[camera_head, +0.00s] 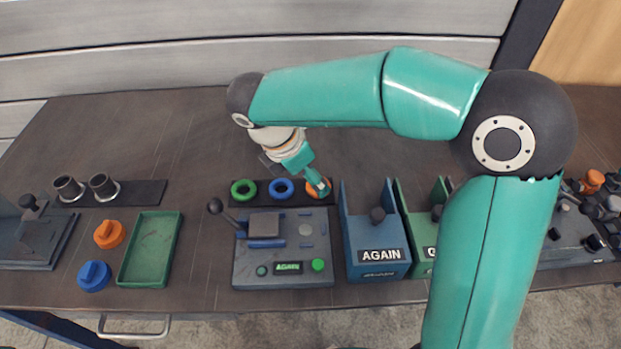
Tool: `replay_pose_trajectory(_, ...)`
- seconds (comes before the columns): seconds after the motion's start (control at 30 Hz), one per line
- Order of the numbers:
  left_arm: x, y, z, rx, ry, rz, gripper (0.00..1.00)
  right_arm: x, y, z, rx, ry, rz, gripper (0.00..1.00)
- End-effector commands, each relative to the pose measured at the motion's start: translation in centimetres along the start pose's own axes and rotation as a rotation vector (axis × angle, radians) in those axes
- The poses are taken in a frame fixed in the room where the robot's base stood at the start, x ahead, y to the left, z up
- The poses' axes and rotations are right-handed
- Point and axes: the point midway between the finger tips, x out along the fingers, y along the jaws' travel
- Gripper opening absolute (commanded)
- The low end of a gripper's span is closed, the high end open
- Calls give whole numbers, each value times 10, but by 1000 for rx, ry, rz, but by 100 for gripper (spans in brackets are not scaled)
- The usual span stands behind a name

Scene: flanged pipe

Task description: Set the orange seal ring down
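The orange seal ring (312,191) is at the right end of a dark strip (262,199), beside a blue ring (281,190) and a green ring (243,190). My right gripper (321,186) reaches down from the upper left, with its fingertips at the orange ring and covering part of it. I cannot tell whether the fingers are closed on the ring, or whether the ring rests fully on the strip. My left gripper is not in view.
A grey lever fixture (283,248) marked AGAIN stands in front of the strip. A blue bin (379,256) and a green bin (420,258) stand to its right. A green tray (150,249), orange cap (109,234) and blue cap (94,276) lie left. The table behind is clear.

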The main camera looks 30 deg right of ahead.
Motion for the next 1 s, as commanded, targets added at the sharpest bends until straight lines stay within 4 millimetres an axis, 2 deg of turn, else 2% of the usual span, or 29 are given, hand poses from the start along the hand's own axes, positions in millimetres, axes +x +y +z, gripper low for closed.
replay_pose_trajectory(0.03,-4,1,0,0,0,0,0,-14,1,0,0,1,5,77)
replay_pose_trajectory(0.2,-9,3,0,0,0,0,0,-48,1,0,-1,2,5,77)
replay_pose_trajectory(0.4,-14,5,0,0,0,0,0,-76,1,0,-1,0,2,77)
replay_pose_trajectory(0.57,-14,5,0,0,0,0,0,-83,0,0,-1,1,1,77)
replay_pose_trajectory(1.0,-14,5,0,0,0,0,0,-83,0,0,-1,0,1,77)
